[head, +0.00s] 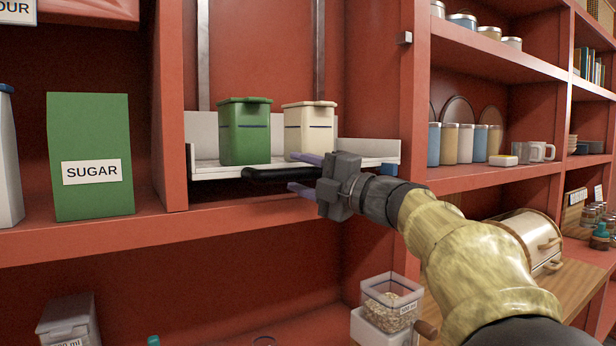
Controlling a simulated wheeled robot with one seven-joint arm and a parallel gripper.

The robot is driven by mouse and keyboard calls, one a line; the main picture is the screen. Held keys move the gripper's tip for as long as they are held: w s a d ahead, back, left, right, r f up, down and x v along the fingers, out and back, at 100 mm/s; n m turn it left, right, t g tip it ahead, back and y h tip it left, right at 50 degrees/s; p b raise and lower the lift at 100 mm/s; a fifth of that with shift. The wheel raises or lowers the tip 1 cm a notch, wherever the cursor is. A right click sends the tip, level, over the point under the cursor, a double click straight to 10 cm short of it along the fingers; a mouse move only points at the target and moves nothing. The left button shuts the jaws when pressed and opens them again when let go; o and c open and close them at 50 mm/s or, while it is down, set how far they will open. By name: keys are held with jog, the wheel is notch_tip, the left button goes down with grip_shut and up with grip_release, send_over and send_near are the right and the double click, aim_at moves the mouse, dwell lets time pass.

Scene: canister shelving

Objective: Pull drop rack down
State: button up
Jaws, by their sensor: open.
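The drop rack (215,172) is a white tray low in the red shelf bay, with two grey vertical rails (203,60) behind it. A black handle bar (265,174) runs along its front. A green canister (245,132) and a cream canister (310,130) stand upright on the rack. My gripper (296,173) is open at the right part of the handle. One purple finger shows above the bar and one below. I cannot tell whether they touch it. My gripper hides the right end of the handle.
A green sugar box (90,150) stands on the shelf at left. Below are a clear container of grain (390,300) and a grey-lidded container (68,318). A bread box (525,238) sits on the wooden counter at right. The space under the rack's shelf is mostly open.

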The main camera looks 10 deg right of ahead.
jog(key=shift+s+d, duration=0.1)
jog(key=b+v, duration=0.3)
jog(key=v, duration=1.4)
jog(key=shift+f, duration=0.2)
